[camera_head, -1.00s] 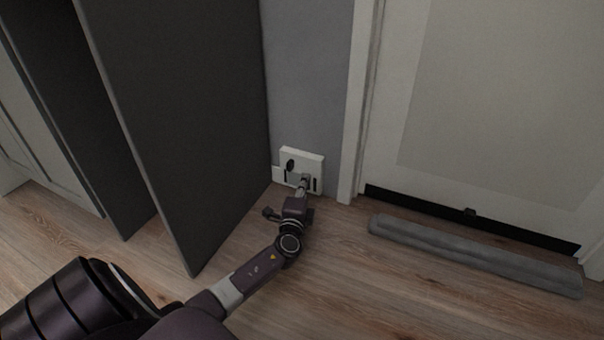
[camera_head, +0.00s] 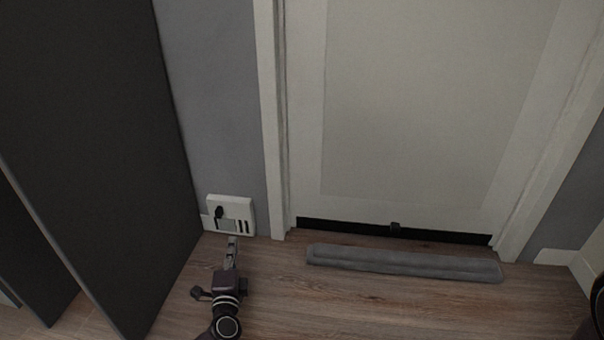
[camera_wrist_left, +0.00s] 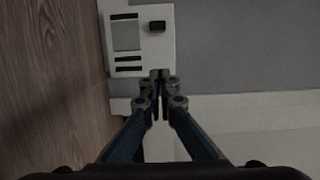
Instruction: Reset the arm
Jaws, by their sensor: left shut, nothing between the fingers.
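My left gripper (camera_head: 233,244) is shut and empty, low over the floor in front of a white wall box (camera_head: 232,206). The box has a black knob and dark slots. In the left wrist view the fingers (camera_wrist_left: 159,80) come together at the tips, just in front of the lower edge of the box (camera_wrist_left: 152,50). I cannot tell whether the tips touch it. A dark piece at the right edge of the head view may be part of my right arm, but its gripper does not show.
A dark tall panel (camera_head: 90,150) stands left of the arm. A white door (camera_head: 420,110) is on the right, with a grey rolled draft stopper (camera_head: 404,263) on the floor before it. The wooden floor (camera_head: 370,310) in front of the stopper is clear.

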